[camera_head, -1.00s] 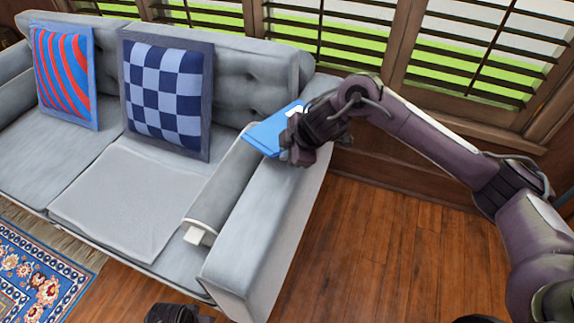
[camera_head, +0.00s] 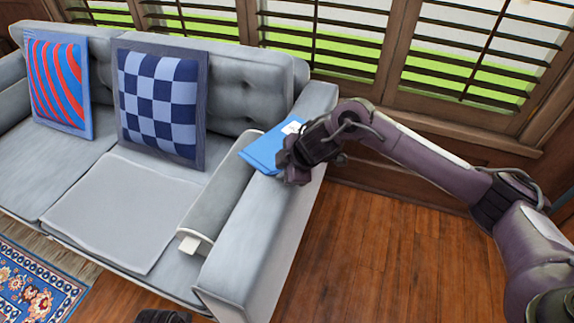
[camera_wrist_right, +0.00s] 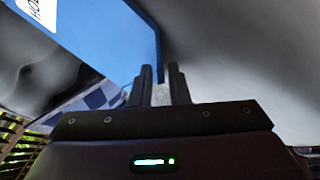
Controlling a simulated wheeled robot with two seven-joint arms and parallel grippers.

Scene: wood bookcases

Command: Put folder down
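The blue folder (camera_head: 265,150), with a white label, is at the back part of the sofa's right armrest (camera_head: 262,235). I cannot tell whether it lies fully flat there. My right gripper (camera_head: 287,165) is at the folder's right edge and hides part of it. In the right wrist view the folder (camera_wrist_right: 105,35) fills the upper left, and its lower corner reaches between the fingertips (camera_wrist_right: 161,82). A narrow gap shows between the fingers, wider than the folder's edge, so the gripper looks slightly open.
The grey sofa seat (camera_head: 125,210) holds a checkered cushion (camera_head: 160,105) and a red-and-blue cushion (camera_head: 58,85). A grey bolster (camera_head: 215,205) lies along the armrest's inner side. Shuttered windows (camera_head: 460,55) stand behind. The wooden floor (camera_head: 370,250) to the right is clear.

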